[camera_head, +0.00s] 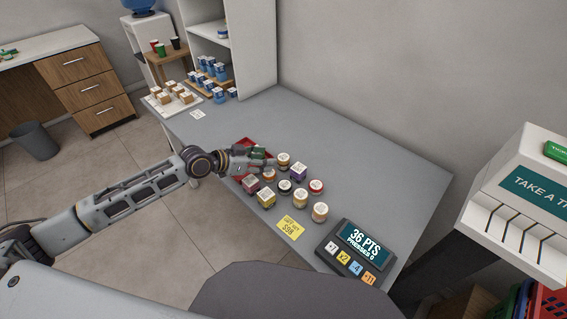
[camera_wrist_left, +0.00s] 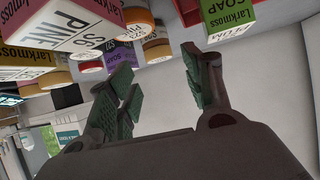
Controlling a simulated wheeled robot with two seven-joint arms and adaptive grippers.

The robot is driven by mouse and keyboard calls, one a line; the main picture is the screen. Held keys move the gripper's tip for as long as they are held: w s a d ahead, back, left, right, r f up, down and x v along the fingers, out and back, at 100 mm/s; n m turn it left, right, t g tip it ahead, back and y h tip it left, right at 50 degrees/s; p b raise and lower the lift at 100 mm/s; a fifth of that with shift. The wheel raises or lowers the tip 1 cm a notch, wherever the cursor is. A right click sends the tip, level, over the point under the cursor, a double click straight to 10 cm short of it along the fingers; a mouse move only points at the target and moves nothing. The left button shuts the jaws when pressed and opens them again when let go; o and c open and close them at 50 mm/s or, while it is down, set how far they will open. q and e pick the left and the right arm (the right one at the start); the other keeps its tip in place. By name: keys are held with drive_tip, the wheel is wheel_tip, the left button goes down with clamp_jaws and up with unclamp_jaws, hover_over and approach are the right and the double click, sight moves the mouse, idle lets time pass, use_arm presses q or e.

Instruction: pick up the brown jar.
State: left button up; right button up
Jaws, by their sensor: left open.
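A cluster of small jars and boxes stands on the grey counter (camera_head: 380,160). A jar with brownish sides and a pale lid (camera_head: 283,160) stands at its back; another tan-brown jar (camera_head: 320,212) stands at its front right. I cannot tell for sure which is the brown jar. My left gripper (camera_head: 262,164) is over the back left of the cluster, beside the first jar. In the left wrist view my left gripper (camera_wrist_left: 165,100) is open, with nothing between its fingers. Brownish jars (camera_wrist_left: 155,45) show beyond the fingers there. My right gripper is not in view.
A green box (camera_head: 258,152) is by the gripper at a red tray (camera_head: 243,145). A purple box (camera_head: 299,171), a yellow box (camera_head: 266,198) and a red-lidded jar (camera_head: 316,186) crowd close. The counter's right side is clear.

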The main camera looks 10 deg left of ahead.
sight(281, 158)
use_arm(q)
drive_tip(key=shift+x, duration=2.2)
drive_tip(key=shift+d, duration=0.1)
drive_tip(key=shift+x, duration=2.5)
drive_tip(key=shift+r, duration=0.1)
drive_tip(key=c, duration=0.8)
drive_tip(key=shift+r+p, duration=0.35)
drive_tip(key=shift+r, duration=4.65)
